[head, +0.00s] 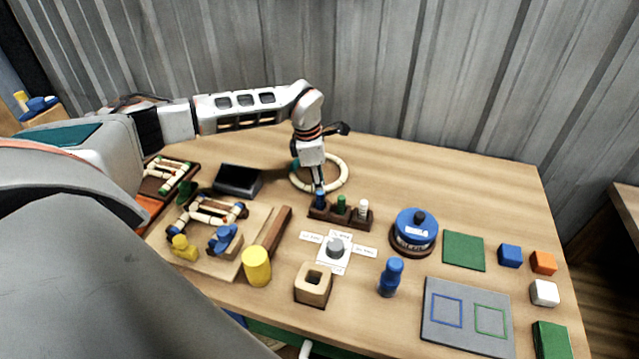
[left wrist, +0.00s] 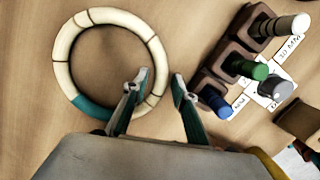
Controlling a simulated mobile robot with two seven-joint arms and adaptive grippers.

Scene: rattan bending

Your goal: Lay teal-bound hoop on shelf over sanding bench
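The cream hoop (head: 343,173) lies flat on the wooden table towards the back wall. In the left wrist view the hoop (left wrist: 63,50) shows its teal binding (left wrist: 92,108) at the lower left of the ring. My left gripper (head: 319,186) points down at the hoop's near side. In the left wrist view my left gripper (left wrist: 160,82) is open, with one fingertip over the ring's inner side and the other outside it. The rim shows between them; contact cannot be told. My right gripper is not in view. I cannot make out a shelf over a sanding bench.
A dark holder (head: 340,215) with blue, green and white pegs stands close to the hoop's near side. The table's back right is clear.

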